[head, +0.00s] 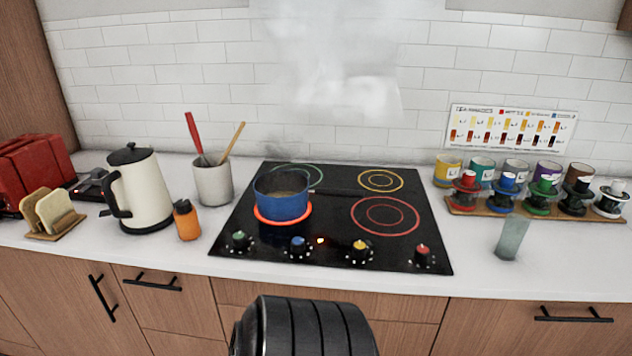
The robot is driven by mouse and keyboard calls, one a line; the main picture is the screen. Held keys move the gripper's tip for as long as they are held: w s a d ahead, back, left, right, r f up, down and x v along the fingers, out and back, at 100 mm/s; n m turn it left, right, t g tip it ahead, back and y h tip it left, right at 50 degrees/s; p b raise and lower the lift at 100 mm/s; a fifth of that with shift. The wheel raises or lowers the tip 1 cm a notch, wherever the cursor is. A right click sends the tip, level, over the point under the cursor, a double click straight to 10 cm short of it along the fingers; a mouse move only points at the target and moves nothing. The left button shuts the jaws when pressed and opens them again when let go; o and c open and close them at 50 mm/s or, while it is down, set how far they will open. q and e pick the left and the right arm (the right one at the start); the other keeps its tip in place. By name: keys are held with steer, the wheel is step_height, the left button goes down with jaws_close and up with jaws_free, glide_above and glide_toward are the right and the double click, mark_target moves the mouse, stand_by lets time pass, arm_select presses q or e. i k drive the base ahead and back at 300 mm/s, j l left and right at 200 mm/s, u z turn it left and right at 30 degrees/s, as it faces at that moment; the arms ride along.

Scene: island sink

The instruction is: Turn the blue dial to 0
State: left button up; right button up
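The blue dial (298,245) is on the front strip of the black cooktop (330,225), between the green dial (240,240) and the yellow dial (359,248). White marks surround it, but they are too small to read, so I cannot tell its setting. A small orange light glows just right of it. A blue pot (282,196) stands on the front left burner, which has a glowing orange-red ring. Steam rises against the wall behind. Neither gripper's fingers are in view. A black rounded part of mine shows at the bottom centre, apart from the dial.
A red dial (422,255) is at the cooktop's right. An orange bottle (187,220), a cream kettle (140,190) and a utensil crock (213,180) stand left. A grey cup (511,238) and a rack of colored cups stand right. The space above the dials is clear.

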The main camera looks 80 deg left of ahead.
mark_target(298, 243)
steer(key=u, duration=2.3)
